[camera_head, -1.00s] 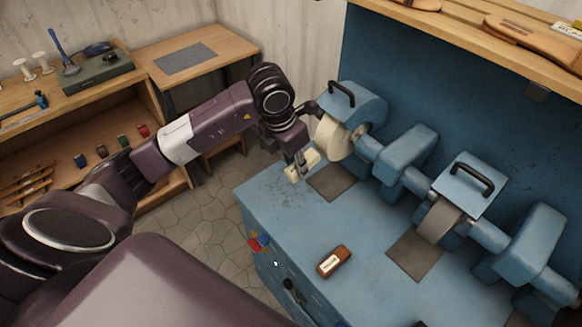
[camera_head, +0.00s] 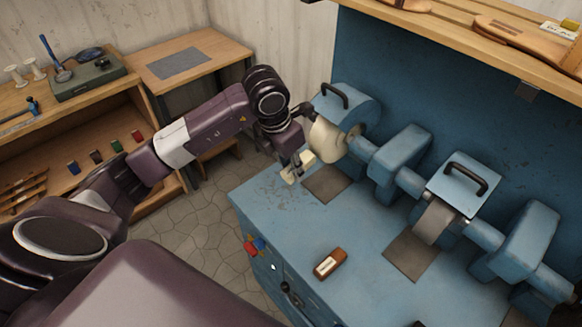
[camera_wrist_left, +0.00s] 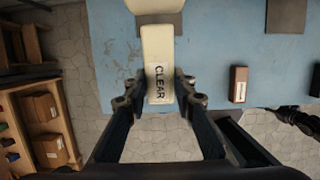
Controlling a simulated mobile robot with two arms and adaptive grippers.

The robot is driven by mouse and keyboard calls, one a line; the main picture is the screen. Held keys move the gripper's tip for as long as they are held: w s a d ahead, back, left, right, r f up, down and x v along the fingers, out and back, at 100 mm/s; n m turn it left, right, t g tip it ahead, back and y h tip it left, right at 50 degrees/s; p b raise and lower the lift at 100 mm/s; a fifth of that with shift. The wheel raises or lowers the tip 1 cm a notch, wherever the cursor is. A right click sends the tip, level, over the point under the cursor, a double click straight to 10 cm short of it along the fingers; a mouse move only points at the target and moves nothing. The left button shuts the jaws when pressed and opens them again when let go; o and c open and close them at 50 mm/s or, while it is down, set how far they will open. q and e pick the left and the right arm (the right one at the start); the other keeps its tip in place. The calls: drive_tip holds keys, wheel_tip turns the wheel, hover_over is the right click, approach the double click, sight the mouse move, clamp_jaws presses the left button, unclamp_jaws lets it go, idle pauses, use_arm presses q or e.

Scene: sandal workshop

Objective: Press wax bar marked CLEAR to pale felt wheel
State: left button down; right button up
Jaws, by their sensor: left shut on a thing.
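The cream wax bar marked CLEAR (camera_wrist_left: 158,65) points away from my left gripper (camera_wrist_left: 158,100), its label readable in the left wrist view. My left gripper also shows in the head view (camera_head: 291,175), shut on the bar (camera_head: 305,158) above the near-left corner of the bench. The pale felt wheel (camera_head: 327,139) is mounted at the left end of the blue machine. It also shows at the top of the left wrist view (camera_wrist_left: 150,5). My right gripper is out of view.
A brown bar with a pale label (camera_head: 330,263) lies on the blue bench (camera_head: 290,235). A grey wheel (camera_head: 434,222) sits further right on the machine. A wooden shelf (camera_head: 450,30) overhangs the back. Stone floor (camera_head: 205,225) lies left of the bench.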

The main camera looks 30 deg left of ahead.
use_arm(q)
drive_tip(key=shift+w+d+r, duration=0.1)
drive_tip(key=shift+w+d, duration=0.05)
drive_tip(key=shift+w, duration=0.2)
drive_tip(key=shift+w+r, duration=0.1)
idle(0.9)
drive_tip(key=shift+b, duration=0.6)
idle(0.4)
idle(0.3)
drive_tip(key=shift+s+a+f+b, duration=0.15)
drive_tip(key=shift+s+f+b, duration=0.05)
drive_tip(key=shift+s, duration=0.2)
drive_tip(key=shift+s+a+f+b, duration=0.15)
drive_tip(key=shift+s+f, duration=0.05)
drive_tip(key=shift+s, duration=0.2)
drive_tip(key=s+b, duration=0.1)
drive_tip(key=s+a, duration=0.1)
drive_tip(key=s, duration=0.1)
drive_tip(key=s+f+b, duration=0.1)
drive_tip(key=s, duration=0.1)
drive_tip(key=shift+s+a+b, duration=0.15)
drive_tip(key=shift+a+b, duration=0.2)
drive_tip(key=shift+f, duration=0.1)
